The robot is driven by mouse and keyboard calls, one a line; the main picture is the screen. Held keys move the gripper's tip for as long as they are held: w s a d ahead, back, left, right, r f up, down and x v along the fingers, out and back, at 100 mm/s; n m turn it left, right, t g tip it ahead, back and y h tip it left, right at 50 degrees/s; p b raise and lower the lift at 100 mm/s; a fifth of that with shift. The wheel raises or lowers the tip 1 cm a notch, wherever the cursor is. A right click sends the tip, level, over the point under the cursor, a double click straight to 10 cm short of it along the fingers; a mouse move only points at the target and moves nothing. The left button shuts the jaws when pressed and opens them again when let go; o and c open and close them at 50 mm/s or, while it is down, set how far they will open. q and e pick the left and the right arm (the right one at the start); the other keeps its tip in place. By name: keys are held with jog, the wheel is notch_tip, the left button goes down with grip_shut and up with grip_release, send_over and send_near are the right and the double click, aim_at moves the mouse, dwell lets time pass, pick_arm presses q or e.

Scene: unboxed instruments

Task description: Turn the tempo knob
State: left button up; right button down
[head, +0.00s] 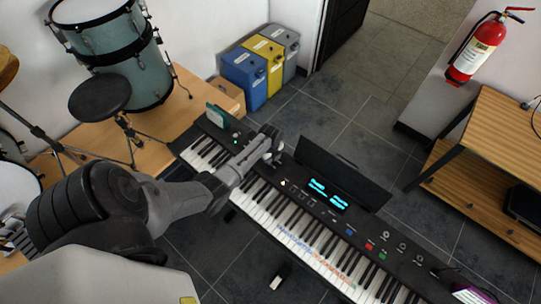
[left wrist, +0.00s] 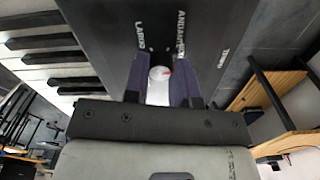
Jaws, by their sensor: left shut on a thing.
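The tempo knob (left wrist: 160,74) is a small pale round knob with a red mark. It sits on the black keyboard panel (left wrist: 150,25) near the printed words LARGO, ANDANTE and TEMPO. In the left wrist view my left gripper (left wrist: 161,82) has its two dark fingers on either side of the knob, shut on it. In the head view my left gripper (head: 268,153) reaches from the left to the back part of the keyboard (head: 290,212), left of its lit blue display (head: 327,194). There the gripper largely hides the knob. My right gripper is in neither view.
A black music rest (head: 345,175) stands behind the display. Blue, yellow and grey bins (head: 262,62) stand behind the keyboard. A drum kit (head: 125,55) with a black stool (head: 100,96) is at left. A wooden shelf (head: 500,140) and fire extinguisher (head: 476,50) are at right.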

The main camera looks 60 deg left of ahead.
pick_arm(q)
jog(key=n+p, duration=0.2)
jog(key=n, duration=0.2)
jog(key=shift+r+n, duration=0.1)
jog(key=shift+n, duration=0.2)
jog(key=shift+n+p, duration=1.1)
jog(key=shift+n, duration=1.4)
jog(key=o, duration=0.9)
